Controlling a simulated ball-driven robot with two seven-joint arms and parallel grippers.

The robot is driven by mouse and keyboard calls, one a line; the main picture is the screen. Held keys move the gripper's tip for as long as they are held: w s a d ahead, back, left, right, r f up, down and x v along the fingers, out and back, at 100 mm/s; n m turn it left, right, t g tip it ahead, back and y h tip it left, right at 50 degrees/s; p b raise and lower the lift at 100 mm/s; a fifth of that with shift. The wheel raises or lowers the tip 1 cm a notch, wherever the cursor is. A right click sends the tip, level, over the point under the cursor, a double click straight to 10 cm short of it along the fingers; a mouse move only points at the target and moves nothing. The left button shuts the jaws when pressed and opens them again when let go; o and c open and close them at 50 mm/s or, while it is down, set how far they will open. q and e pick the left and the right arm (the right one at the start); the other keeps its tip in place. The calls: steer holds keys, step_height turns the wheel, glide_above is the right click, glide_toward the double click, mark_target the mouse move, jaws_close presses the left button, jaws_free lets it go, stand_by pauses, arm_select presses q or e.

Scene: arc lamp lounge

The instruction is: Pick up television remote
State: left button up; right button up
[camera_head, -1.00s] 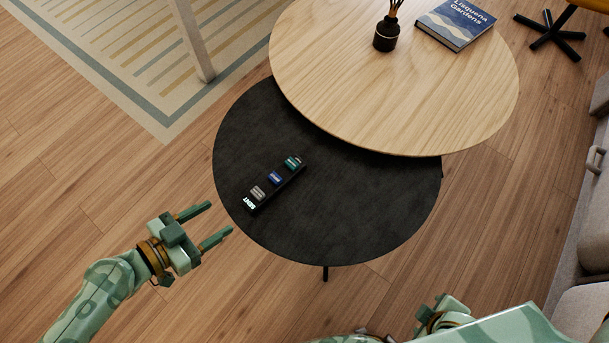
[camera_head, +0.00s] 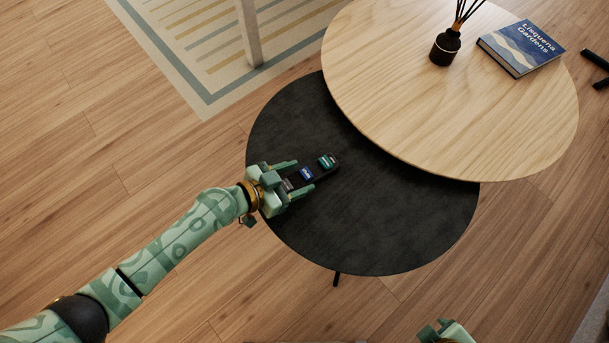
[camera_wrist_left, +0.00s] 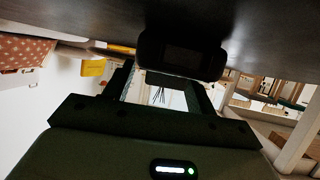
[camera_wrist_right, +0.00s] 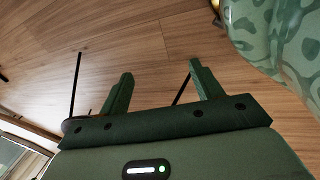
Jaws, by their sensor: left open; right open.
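The television remote (camera_head: 326,173) is a slim dark bar with blue and teal button blocks. It lies on the round black table (camera_head: 400,220), near its left side. My left gripper (camera_head: 304,175) is open, with its fingers over the table on either side of the remote; the gripper body covers the remote's near end. In the left wrist view the dark end of the remote (camera_wrist_left: 180,55) shows ahead of the open fingers, against the table surface. I cannot tell whether the fingers touch it. My right gripper (camera_wrist_right: 160,70) is open and empty over the floor, partly visible at the bottom of the head view.
A higher round wooden table (camera_head: 450,110) overlaps the black table at the back right. It holds a reed diffuser (camera_head: 445,48) and a blue book (camera_head: 521,48). A striped rug (camera_head: 205,70) lies at the upper left. Wooden floor (camera_head: 90,190) is bare at left.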

arm_select(q)
steer(key=shift+w+d+f, duration=0.1)
steer(key=shift+w+d, duration=0.05)
steer(key=c, duration=1)
